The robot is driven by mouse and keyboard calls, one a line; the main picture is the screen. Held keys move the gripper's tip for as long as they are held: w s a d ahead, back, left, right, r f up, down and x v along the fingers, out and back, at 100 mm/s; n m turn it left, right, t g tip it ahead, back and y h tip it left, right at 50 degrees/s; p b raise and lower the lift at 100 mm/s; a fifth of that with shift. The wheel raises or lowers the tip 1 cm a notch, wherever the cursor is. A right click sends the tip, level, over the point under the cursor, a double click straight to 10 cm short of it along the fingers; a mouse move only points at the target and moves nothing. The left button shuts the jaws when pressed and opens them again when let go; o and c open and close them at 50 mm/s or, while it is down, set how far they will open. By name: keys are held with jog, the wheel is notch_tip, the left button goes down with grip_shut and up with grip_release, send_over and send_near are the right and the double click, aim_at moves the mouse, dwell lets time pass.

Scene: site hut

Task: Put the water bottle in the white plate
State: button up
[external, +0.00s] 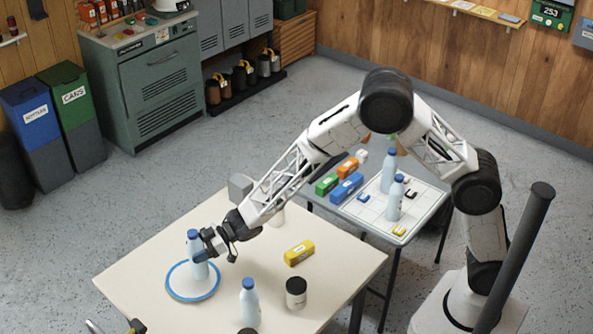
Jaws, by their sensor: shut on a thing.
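A pale blue water bottle with a dark blue cap (198,270) stands upright at the white plate with a blue rim (177,291), on the left part of the cream table. My gripper (203,254) is shut on this bottle from the right, around its upper half. The bottle's base appears over the plate; I cannot tell if it touches. A second similar bottle (249,305) stands on the same table, near its front. Two more bottles, one farther back (388,172) and one nearer (395,200), stand on the grid-marked board on the grey side table.
A yellow block (299,252) and a dark-lidded jar (296,293) sit on the cream table (340,258) right of the plate. Green, orange and blue blocks (346,188) lie on the side table.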

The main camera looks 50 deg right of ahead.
jog(key=shift+w+a+f, duration=0.1)
jog(key=shift+w+a, duration=0.35)
jog(key=shift+w, duration=0.25)
jog(key=shift+w+a+f, duration=0.1)
jog(key=shift+w+a, duration=0.35)
jog(key=shift+w, duration=0.25)
jog(key=shift+r, duration=0.1)
jog(key=shift+f, duration=1.75)
jog(key=shift+f, duration=0.15)
jog(key=o, duration=1.2)
jog(key=shift+v, duration=0.85)
jog(key=v, duration=1)
